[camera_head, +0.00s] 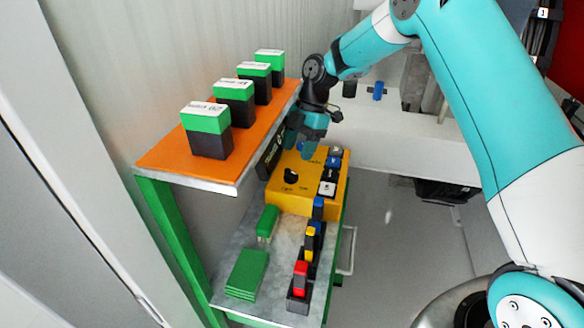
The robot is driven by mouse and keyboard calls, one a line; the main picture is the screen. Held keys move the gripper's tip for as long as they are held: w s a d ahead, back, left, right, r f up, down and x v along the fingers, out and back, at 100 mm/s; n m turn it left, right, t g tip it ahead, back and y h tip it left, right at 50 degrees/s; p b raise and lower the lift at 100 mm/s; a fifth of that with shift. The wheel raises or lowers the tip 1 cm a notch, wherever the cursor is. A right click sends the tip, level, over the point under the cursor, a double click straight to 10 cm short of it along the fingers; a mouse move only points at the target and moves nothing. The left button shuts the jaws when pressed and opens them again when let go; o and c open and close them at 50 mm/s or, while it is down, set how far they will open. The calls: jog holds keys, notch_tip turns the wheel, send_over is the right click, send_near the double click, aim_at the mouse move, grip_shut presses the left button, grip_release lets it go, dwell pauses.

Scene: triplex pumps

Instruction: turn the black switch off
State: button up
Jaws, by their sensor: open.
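A yellow control box (307,203) stands on the grey lower shelf. A round black switch (291,177) sits on its top face, toward the left, with small dark markings near it. Which way the switch points is too small to tell. My gripper (300,147) points down over the far part of the box, beyond the switch in the picture. Its teal fingers are apart with nothing seen between them, and they look clear of the switch. The exact height of the fingertips above the box cannot be told.
An orange upper shelf (165,158) with several green-and-black blocks stands close to the left of my gripper. A black labelled block (270,157) is beside the box. Red (301,275), yellow and blue pieces stand nearer.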

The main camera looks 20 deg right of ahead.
aim_at(291, 171)
jog(key=p+x, duration=0.1)
jog(key=x, duration=0.5)
jog(key=shift+f, duration=0.1)
jog(key=c, duration=0.6)
